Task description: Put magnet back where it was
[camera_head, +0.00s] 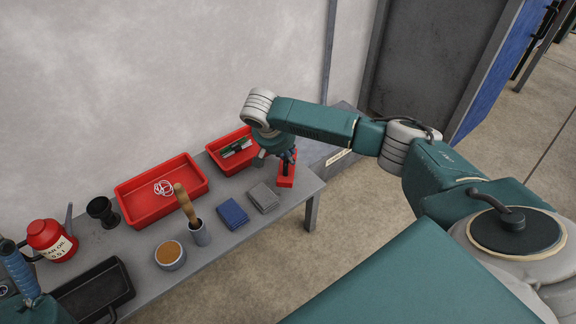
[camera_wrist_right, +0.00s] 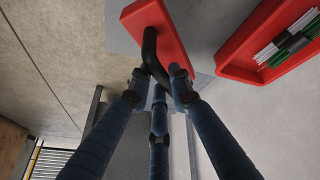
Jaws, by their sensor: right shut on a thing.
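The magnet (camera_head: 285,181) is a red block with a black bent handle, at the right end of the grey bench. In the right wrist view the red block (camera_wrist_right: 160,32) lies flat against the bench top, or just over it; I cannot tell which. My right gripper (camera_head: 289,157) is above the magnet, with its blue fingers (camera_wrist_right: 160,88) shut on the black handle. Part of my left gripper (camera_head: 18,268) shows at the lower left edge by the black tray; its fingertips are unclear.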

